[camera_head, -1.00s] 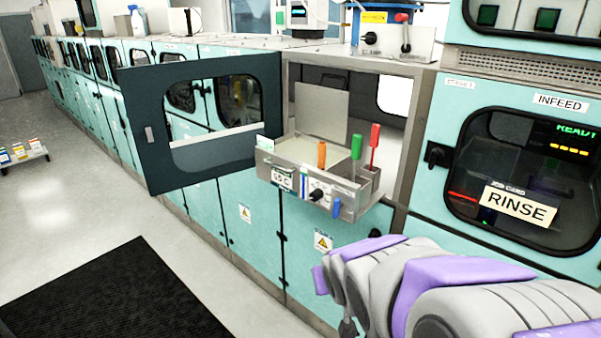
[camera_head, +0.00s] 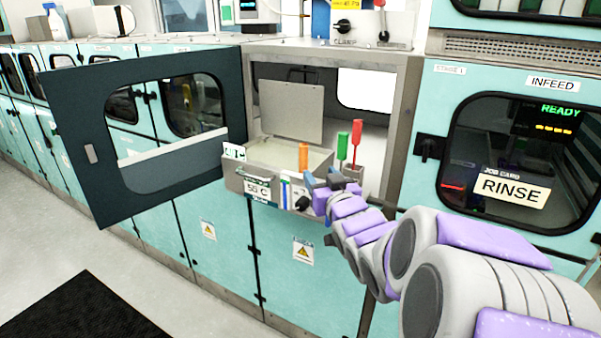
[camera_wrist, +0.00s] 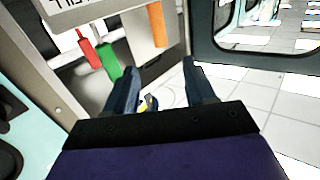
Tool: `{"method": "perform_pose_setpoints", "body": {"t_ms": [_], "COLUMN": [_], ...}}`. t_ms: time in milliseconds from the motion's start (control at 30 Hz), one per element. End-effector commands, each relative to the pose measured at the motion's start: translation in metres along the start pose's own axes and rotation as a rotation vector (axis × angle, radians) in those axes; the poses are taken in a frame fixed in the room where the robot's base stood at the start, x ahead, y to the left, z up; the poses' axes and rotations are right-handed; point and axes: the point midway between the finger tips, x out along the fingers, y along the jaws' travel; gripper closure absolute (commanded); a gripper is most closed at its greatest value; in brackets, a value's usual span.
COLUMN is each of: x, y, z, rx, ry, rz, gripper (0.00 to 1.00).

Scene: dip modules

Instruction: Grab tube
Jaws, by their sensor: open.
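Three coloured upright pieces stand at the pull-out metal tray (camera_head: 233,177) in the open cabinet: an orange one (camera_head: 303,155), a green one (camera_head: 342,147) and a red one (camera_head: 357,131). I cannot tell which is the tube. My gripper (camera_head: 326,179) is at the tray's front right, in front of the green and red pieces, and hides part of the tray. In the wrist view the open, empty fingers (camera_wrist: 160,75) point toward the tray. The red (camera_wrist: 88,52) and green (camera_wrist: 110,63) pieces lie left of them, the orange one (camera_wrist: 157,25) beyond.
A dark door (camera_head: 85,150) with a window stands swung open on the left. A black knob (camera_head: 303,202) is on the tray front, partly beside my gripper. The RINSE cabinet (camera_head: 520,165) is shut on the right. Open floor lies at the lower left, with a black mat (camera_head: 85,310).

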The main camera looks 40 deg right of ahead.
Motion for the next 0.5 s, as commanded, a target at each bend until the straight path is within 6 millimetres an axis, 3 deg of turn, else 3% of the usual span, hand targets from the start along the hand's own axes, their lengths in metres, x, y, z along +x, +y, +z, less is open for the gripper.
{"method": "perform_pose_setpoints", "body": {"t_ms": [500], "x": [0.042], "y": [-0.008], "z": [-0.005], "rx": [-0.005], "ry": [-0.004], "rz": [-0.001], "gripper": [0.46]}}
